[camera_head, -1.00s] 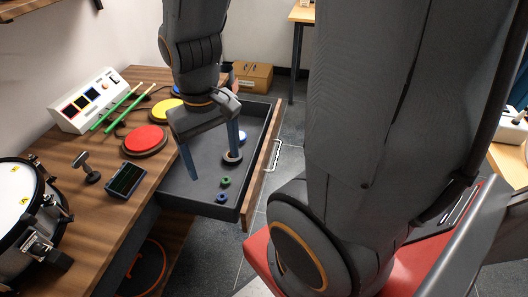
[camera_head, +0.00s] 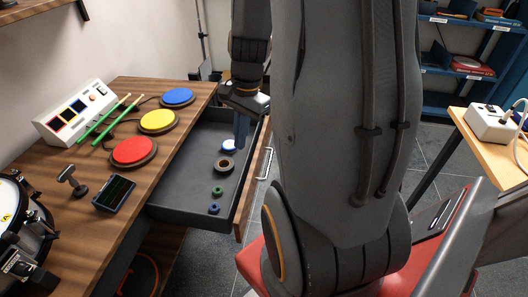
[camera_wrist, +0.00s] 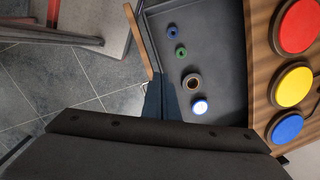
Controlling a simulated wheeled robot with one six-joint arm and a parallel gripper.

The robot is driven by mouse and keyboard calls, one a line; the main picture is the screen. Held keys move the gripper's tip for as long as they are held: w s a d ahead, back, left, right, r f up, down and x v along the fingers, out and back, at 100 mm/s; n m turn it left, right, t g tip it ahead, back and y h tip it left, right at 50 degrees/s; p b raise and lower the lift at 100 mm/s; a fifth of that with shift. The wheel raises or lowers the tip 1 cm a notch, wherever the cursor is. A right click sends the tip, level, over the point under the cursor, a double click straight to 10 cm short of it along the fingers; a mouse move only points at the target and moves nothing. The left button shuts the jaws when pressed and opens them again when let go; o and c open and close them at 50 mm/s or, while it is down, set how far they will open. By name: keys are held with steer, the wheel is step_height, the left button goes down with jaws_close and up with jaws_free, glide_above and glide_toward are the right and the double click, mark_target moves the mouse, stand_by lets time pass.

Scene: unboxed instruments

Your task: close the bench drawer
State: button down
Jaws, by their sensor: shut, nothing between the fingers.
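The bench drawer (camera_head: 185,190) stands open, pulled out to the right from the wooden bench (camera_head: 95,240). Its wooden front panel (camera_head: 245,200) carries a metal handle (camera_head: 266,163) on the outer face. Inside lie a brown-and-grey ring (camera_head: 224,165), a white-and-blue round piece (camera_head: 229,146), and small green (camera_head: 217,191) and blue (camera_head: 214,209) pieces. My gripper (camera_head: 240,145) is shut and empty, its blue fingers pointing down at the drawer's far right end, near the front panel. In the wrist view its fingers (camera_wrist: 162,78) overlap the front panel's inner side; contact cannot be told.
Red (camera_head: 134,152), yellow (camera_head: 158,121) and blue (camera_head: 178,96) pads, green sticks (camera_head: 110,118), a white control box (camera_head: 76,116) and a drum (camera_head: 20,235) occupy the bench. A red seat (camera_head: 250,262) is close below the drawer front. Tiled floor lies beyond.

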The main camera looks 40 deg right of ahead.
steer(key=s+d+f+m+t, duration=0.1)
steer(key=d+f+m, duration=0.2)
steer(key=d+m, duration=0.4)
steer(key=d+f+m+t, duration=0.1)
steer(key=d+f+m, duration=0.1)
steer(key=d+m, duration=0.55)
steer(key=n+b, duration=0.2)
glide_above(268, 166)
step_height(268, 166, down, 10)
steer(key=shift+d+r, duration=0.15)
steer(key=shift+r, duration=0.1)
steer(key=shift+w+a+p, duration=0.3)
steer(key=shift+w+a, duration=0.15)
steer(key=shift+w, duration=0.1)
